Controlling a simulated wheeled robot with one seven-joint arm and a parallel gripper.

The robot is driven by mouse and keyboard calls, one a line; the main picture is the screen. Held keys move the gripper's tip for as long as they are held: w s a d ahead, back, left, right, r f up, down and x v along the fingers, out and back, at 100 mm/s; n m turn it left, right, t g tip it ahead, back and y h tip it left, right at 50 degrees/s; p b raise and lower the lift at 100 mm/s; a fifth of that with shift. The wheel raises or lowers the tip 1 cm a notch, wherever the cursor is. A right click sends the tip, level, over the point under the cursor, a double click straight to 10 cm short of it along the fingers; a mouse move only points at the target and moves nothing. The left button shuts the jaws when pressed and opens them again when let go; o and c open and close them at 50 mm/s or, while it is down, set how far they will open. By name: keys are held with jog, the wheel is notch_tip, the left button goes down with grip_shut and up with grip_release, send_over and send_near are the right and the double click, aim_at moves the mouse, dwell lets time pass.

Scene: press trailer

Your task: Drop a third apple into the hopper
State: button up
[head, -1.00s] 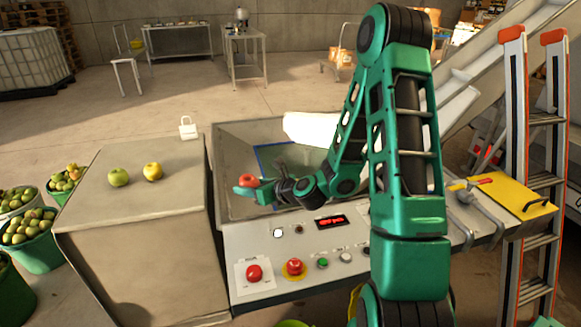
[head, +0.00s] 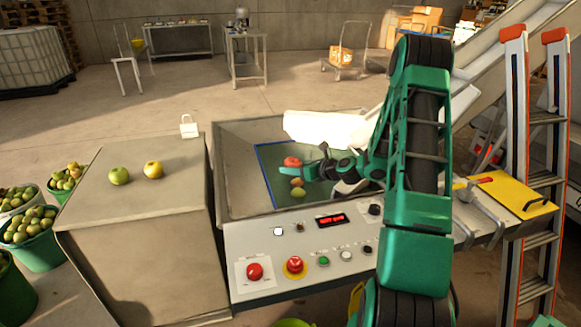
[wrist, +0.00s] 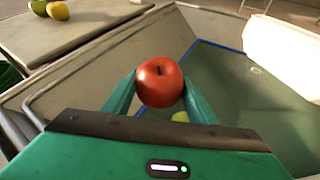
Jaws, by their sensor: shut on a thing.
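My gripper (head: 300,168) is shut on a red apple (head: 292,161), which also shows between the fingers in the wrist view (wrist: 160,82). The gripper holds it over the hopper (head: 232,172), above the green floor framed in blue. Two small apples lie in the hopper below the gripper: a reddish-yellow one (head: 297,182) and a yellow-green one (head: 298,193). In the wrist view the held apple mostly hides them; one yellow-green patch (wrist: 180,117) shows. A green apple (head: 119,176) and a yellow apple (head: 153,170) sit on the grey stand to the left.
The grey stand (head: 140,210) adjoins the hopper. A control panel (head: 300,250) with red buttons fronts the hopper. A white chute (head: 325,128) juts over its back edge. Orange-railed ladders (head: 515,150) stand at right. Fruit buckets (head: 35,250) stand at far left.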

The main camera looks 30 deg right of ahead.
jog(key=shift+f, duration=2.1)
jog(key=o, duration=1.2)
jog(key=shift+o, duration=0.2)
jog(key=v, duration=1)
jog(key=shift+s, duration=0.35)
jog(key=shift+r, duration=0.15)
